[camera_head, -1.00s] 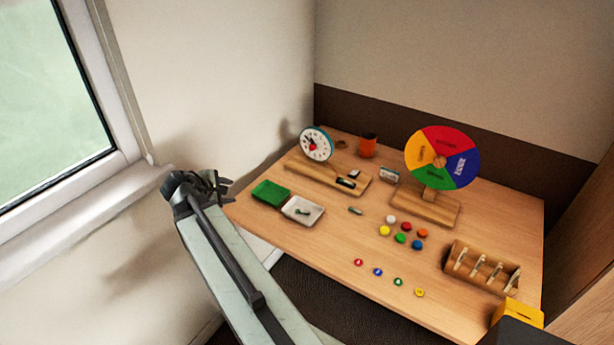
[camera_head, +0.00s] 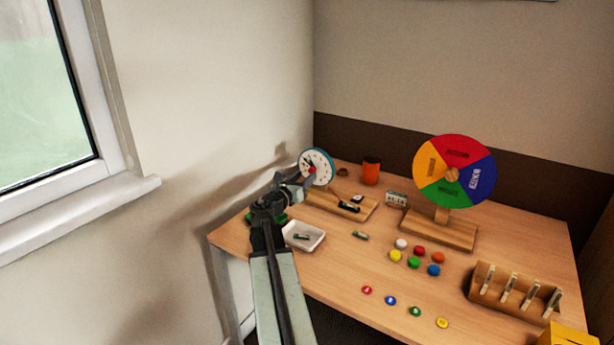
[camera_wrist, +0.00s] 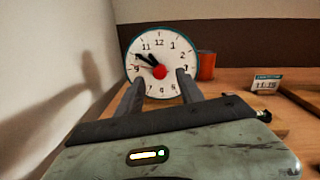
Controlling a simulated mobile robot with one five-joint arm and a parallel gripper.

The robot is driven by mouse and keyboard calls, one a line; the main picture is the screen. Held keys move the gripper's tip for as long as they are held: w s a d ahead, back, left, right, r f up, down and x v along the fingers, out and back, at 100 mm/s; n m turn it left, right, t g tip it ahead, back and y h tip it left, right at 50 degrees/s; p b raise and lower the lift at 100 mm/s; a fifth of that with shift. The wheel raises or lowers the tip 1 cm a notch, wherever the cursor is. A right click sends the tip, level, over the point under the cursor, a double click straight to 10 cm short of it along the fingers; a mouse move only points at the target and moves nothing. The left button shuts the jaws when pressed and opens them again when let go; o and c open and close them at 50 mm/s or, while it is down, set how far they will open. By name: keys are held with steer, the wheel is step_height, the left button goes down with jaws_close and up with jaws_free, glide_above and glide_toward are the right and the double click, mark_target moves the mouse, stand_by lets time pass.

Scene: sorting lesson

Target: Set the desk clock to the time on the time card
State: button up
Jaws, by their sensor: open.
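In the wrist view the clock (camera_wrist: 168,47) is straight ahead. Its black hands (camera_wrist: 147,58) both point to the upper left, around 10, and a red knob (camera_wrist: 160,72) sits at its centre. My gripper (camera_head: 302,183) is open in front of the clock. In the wrist view its fingers (camera_wrist: 160,78) stand either side of the knob; contact cannot be told. The time card (camera_wrist: 266,84) appears to read 11:15; it also shows in the head view (camera_head: 396,199).
An orange cup (camera_head: 371,171) stands right of the clock. A white tray (camera_head: 318,242) lies beside my arm, which partly hides a green tray (camera_head: 281,217). A colour wheel (camera_head: 433,160), several coloured discs and a pegged wooden rack (camera_head: 489,294) are further right. The wall is close on the left.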

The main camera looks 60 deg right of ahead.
mark_target(311, 171)
steer(key=d, duration=0.3)
steer(key=shift+w+d, duration=0.1)
steer(key=shift+d, duration=0.2)
steer(key=shift+a, duration=0.1)
jaws_close()
steer(key=shift+a, duration=0.1)
steer(key=shift+m, duration=0.3)
